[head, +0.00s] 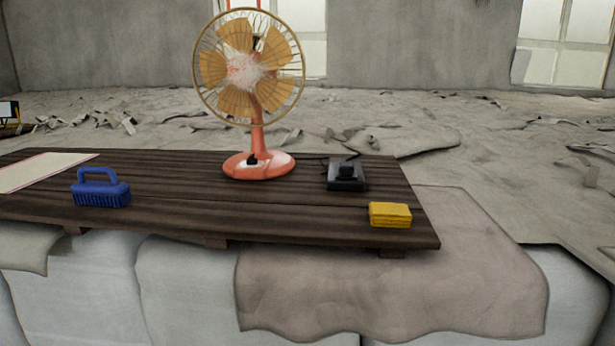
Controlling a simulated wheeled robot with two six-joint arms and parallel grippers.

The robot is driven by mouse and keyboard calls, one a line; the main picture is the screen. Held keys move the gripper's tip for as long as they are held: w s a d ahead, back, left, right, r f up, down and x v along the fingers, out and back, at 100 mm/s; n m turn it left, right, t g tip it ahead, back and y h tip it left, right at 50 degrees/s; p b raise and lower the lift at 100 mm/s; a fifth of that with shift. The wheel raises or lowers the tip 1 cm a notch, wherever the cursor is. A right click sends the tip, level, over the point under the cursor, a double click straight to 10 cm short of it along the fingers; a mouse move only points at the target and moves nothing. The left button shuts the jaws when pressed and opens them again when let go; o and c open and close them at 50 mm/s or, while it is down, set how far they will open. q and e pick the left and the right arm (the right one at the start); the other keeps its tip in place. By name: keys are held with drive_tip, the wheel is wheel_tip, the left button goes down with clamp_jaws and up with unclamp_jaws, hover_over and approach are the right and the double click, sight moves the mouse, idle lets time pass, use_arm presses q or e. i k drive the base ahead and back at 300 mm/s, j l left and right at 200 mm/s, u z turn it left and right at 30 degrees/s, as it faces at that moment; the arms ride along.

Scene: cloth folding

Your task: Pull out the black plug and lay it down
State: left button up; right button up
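A black plug (346,171) sits on top of a dark block (346,184) that looks like a socket, on the right part of the wooden table (280,220). A dark cord (352,157) shows behind the block. An orange fan (247,80) stands upright to the left of the block, its round base (278,165) on the table. Whether the cord joins the fan is too small to tell. Neither of my grippers is in the head view.
A blue brush (101,190) lies at the left front of the table. A folded yellow cloth or sponge (390,214) lies near the right front corner. A pale sheet (40,172) lies at the far left. The table's middle front is clear.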

sight(345, 168)
drive_tip(key=i+j, duration=0.1)
drive_tip(key=j, duration=0.3)
drive_tip(key=i+j, duration=0.15)
drive_tip(key=j, duration=0.25)
drive_tip(key=i+j+z, duration=0.1)
drive_tip(key=j, duration=0.3)
drive_tip(key=i+j, duration=0.1)
drive_tip(key=j, duration=0.35)
drive_tip(key=i+j, duration=0.1)
drive_tip(key=j, duration=0.3)
drive_tip(key=i+j+z, duration=0.1)
drive_tip(key=j, duration=0.3)
